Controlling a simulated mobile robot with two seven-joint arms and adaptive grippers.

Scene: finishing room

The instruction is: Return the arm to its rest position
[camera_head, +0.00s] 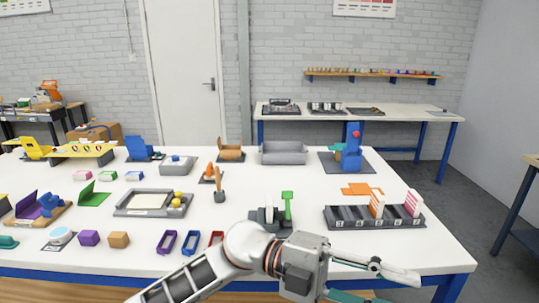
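My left arm (192,281) comes in from the bottom, left of the middle, and reaches right across the table's front edge. Its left gripper (393,287) points right at the lower right, in front of the table. Its fingers are spread apart and nothing shows between them. The lower finger is partly cut off by the bottom of the picture. My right gripper is not in view.
The white table (440,247) is crowded. A dark slotted rack (345,220) with striped pieces stands beyond the gripper. A green-handled item (287,204) stands just behind the arm. Purple and orange blocks and small frames line the front left.

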